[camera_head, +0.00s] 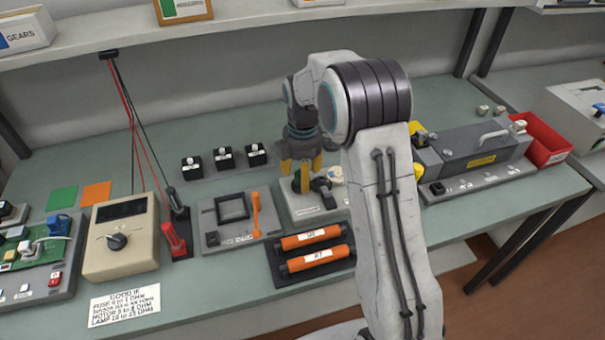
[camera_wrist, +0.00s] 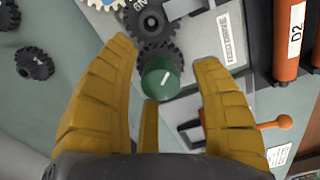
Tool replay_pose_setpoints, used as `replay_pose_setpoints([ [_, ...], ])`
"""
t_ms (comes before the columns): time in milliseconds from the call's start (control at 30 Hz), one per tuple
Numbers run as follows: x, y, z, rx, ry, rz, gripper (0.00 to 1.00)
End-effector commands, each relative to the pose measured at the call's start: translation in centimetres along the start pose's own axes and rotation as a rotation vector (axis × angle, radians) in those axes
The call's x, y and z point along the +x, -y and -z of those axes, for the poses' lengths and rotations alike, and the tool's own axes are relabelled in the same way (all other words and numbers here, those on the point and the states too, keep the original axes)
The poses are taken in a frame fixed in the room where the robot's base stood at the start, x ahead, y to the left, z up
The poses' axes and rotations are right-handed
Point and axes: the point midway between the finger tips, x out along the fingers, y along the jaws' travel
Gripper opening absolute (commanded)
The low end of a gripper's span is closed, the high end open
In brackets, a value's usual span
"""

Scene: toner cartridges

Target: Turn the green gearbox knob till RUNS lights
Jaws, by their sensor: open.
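The green gearbox knob (camera_wrist: 161,76) shows in the wrist view, round with a white pointer line on top. It sits beside dark gears (camera_wrist: 152,22) on the light gearbox plate (camera_wrist: 207,40). My gripper (camera_wrist: 165,58) is open, with its yellow fingers on either side of the knob. Gaps show between the fingers and the knob, and I see no contact. In the head view my gripper (camera_head: 300,174) points down over the gearbox plate (camera_head: 305,213), and I cannot make out the knob there. No lit RUNS sign can be made out.
Orange cylinders (camera_head: 311,238) lie in a dark holder in front of the gearbox. A grey panel with an orange lever (camera_head: 256,212) stands to its left. A grey machine (camera_head: 470,150) and red bin (camera_head: 545,138) are right. Loose dark gears (camera_wrist: 34,64) lie nearby.

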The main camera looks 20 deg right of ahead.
Motion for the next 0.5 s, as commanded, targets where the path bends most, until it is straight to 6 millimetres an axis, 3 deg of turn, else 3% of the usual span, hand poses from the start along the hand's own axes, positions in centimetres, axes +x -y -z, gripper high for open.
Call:
replay_pose_setpoints([
  [233,0.02,0.01,0.00,0.000,0.000,0.000,0.61],
  [500,-0.01,0.00,0.00,0.000,0.000,0.000,0.37],
])
